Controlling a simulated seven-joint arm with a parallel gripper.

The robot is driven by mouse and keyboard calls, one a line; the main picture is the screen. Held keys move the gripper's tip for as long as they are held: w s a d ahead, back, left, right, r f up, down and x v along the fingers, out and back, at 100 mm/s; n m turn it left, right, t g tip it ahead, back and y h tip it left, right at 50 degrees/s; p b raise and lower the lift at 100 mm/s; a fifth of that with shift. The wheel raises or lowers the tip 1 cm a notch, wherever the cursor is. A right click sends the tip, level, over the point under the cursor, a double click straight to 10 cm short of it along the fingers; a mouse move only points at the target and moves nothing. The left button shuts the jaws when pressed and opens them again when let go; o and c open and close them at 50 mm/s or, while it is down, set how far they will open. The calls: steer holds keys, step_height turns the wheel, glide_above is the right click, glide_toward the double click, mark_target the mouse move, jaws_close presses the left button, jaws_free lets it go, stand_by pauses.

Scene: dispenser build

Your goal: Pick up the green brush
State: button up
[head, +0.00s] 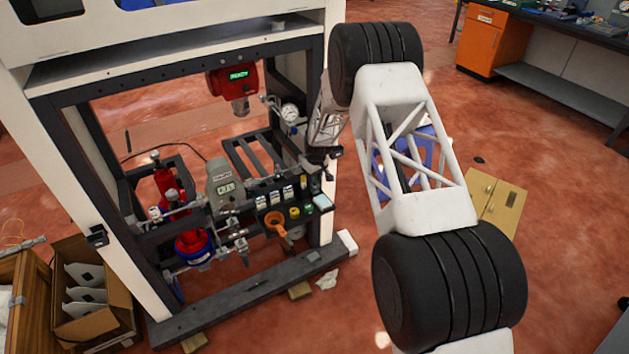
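No green brush can be made out for certain. A tiny green item (308,209) is on the black shelf at the front right of the frame, beside a yellow item (294,212); it is too small to identify. My gripper (318,165) is at the end of my white lattice arm, above the right end of this shelf. It looks small and dark, and its fingers cannot be told apart from the parts behind. Whether it holds anything cannot be seen.
The dispenser frame (240,300) has dark beams and white posts around the shelf. An orange ring-shaped part (275,222), several small boxes (275,197) and a pale blue item (322,202) crowd the shelf. A gauge (289,112) is close left of my forearm.

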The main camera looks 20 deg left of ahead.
stand_by(0.3)
jaws_close()
steer(key=shift+r, duration=0.2)
steer(key=shift+r, duration=0.9)
step_height(320, 180, up, 5)
steer(key=shift+s+d+r, duration=0.1)
steer(key=shift+s+d, duration=0.05)
steer(key=s+d, duration=1.2)
steer(key=shift+s+d+f, duration=0.2)
steer(key=w+a+r, duration=0.2)
steer(key=w+a, duration=0.4)
steer(key=a, duration=0.2)
steer(key=shift+w, duration=0.4)
